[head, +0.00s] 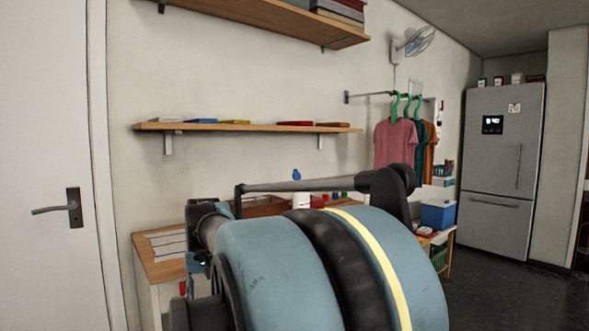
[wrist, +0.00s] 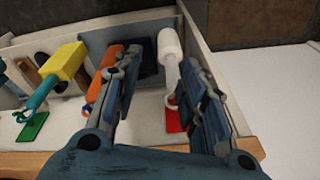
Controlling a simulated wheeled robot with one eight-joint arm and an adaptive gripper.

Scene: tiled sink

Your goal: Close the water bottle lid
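A small white bottle (head: 300,200) with a blue top (head: 297,175) stands behind my arm in the head view. Its lower part is hidden, and it is too small to tell how the lid sits. My gripper (wrist: 158,62) is open in the wrist view, with its two fingers apart and nothing held between them. A white round-headed object (wrist: 169,42) with a narrower stem shows beyond and between the fingers. I cannot tell whether it is the bottle. My arm hides most of the counter in the head view.
A wooden counter (head: 165,268) and a wall shelf (head: 245,127) show in the head view.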

